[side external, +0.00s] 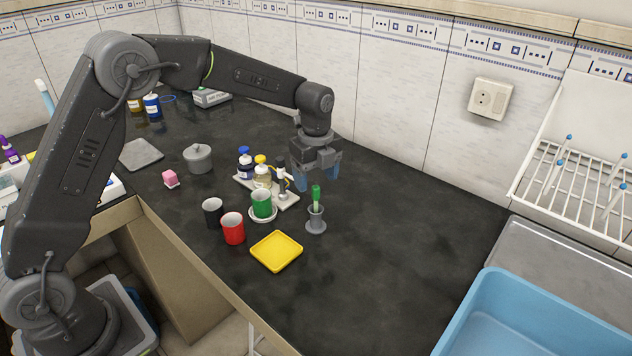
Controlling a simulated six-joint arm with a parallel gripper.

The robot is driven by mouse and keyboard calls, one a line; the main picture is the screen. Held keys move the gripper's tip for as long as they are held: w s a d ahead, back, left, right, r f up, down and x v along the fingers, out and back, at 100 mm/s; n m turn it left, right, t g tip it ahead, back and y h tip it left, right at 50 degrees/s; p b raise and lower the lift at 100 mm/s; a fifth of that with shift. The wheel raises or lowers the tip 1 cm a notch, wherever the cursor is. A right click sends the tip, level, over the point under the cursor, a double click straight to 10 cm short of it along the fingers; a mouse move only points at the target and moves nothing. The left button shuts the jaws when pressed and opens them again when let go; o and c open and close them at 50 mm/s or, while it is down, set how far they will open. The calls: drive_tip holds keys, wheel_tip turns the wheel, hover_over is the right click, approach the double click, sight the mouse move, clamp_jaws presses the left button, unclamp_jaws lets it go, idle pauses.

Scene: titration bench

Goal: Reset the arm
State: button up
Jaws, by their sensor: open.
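My gripper (317,178) hangs above the dark bench, pointing down with its blue fingers apart and nothing visible between them. It is behind the grey holder (316,220), which has a green-handled tool (316,194) standing upright in it. My arm reaches in from the left, over the bench. To the left of the gripper is a light tray (288,202) with two small bottles, one with a blue cap (245,163) and one with a yellow cap (262,175). A small tap-like fitting (282,182) also stands on it.
A black cup (213,212), a red cup (233,228) and a yellow tray (276,251) stand in front. A grey pot (198,158) is farther left. A blue basin (530,320) is right. The bench right of the holder is clear.

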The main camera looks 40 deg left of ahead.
drive_tip(key=shift+r, duration=0.25)
drive_tip(key=s+a+r+n+t, duration=0.1)
drive_tip(key=s+r+n+t, duration=0.2)
drive_tip(key=s+r+n, duration=0.9)
drive_tip(key=s+n+t, duration=0.2)
drive_tip(key=s+n, duration=0.7)
drive_tip(key=s, duration=0.9)
drive_tip(key=shift+a+r+t, duration=0.15)
drive_tip(key=shift+a+t, duration=0.15)
